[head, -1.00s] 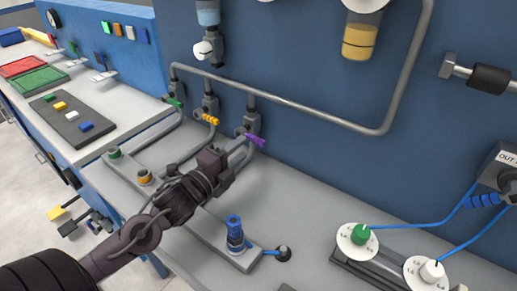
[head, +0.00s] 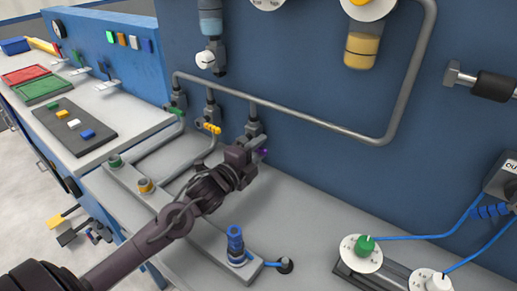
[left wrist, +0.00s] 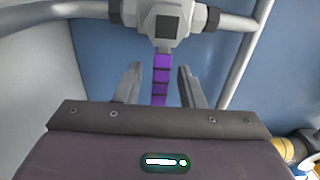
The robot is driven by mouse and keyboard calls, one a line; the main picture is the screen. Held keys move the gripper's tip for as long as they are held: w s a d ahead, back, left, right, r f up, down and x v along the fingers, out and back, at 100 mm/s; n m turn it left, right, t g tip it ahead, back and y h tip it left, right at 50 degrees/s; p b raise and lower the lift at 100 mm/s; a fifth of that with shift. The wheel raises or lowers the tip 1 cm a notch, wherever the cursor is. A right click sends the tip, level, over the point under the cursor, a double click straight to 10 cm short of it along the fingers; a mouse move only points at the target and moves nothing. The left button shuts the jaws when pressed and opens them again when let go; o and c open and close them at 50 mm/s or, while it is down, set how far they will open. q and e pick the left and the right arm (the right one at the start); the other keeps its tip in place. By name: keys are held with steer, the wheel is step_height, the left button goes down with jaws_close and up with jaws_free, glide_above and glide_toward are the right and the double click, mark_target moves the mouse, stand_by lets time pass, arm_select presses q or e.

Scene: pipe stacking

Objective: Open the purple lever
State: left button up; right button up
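The purple lever (left wrist: 161,80) hangs from a grey valve (left wrist: 163,18) in the left wrist view. Only a small purple bit of the lever (head: 263,151) shows in the head view, the rest hidden by my left gripper (head: 252,150). In the left wrist view the two fingers of my left gripper (left wrist: 162,88) stand apart, one on each side of the lever. A gap shows between the lever and each finger. My right gripper is in neither view.
A yellow lever (head: 209,127) and a green lever (head: 176,110) sit on valves to the left. A grey pipe (head: 300,113) runs along the blue wall above. A blue fitting (head: 236,242) stands on the bench in front.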

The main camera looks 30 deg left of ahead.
arm_select(q)
jaws_close()
stand_by(0.3)
steer(key=shift+w, duration=0.15)
